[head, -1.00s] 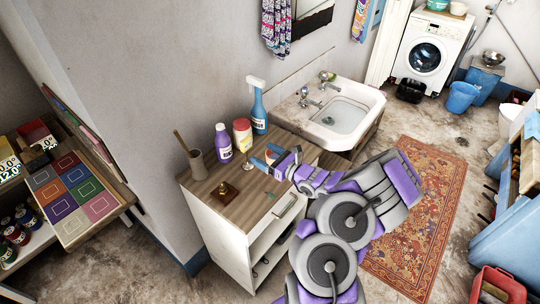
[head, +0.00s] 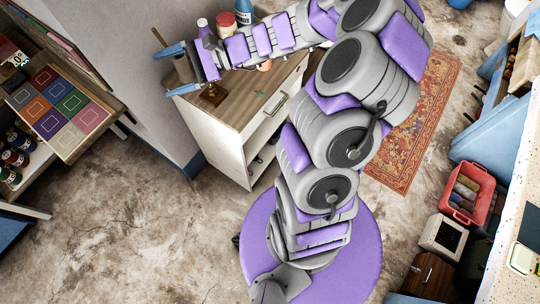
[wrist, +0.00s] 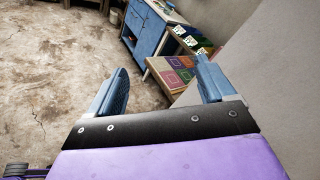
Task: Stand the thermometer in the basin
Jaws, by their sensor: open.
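My gripper (head: 176,70) is open at the cabinet's left end, its blue fingers apart. The wrist view shows nothing held between the fingers (wrist: 163,88). I cannot identify the thermometer for sure; the stick in the cup or a small green item (head: 262,94) on the cabinet top are too small to tell. The basin is out of view now.
The wooden cabinet top (head: 236,108) also holds a brass object (head: 213,93), a purple bottle (head: 204,27), a red jar (head: 226,24) and a blue bottle (head: 243,12). A table with coloured squares (head: 62,148) stands at left. The concrete floor (head: 130,220) in front is clear.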

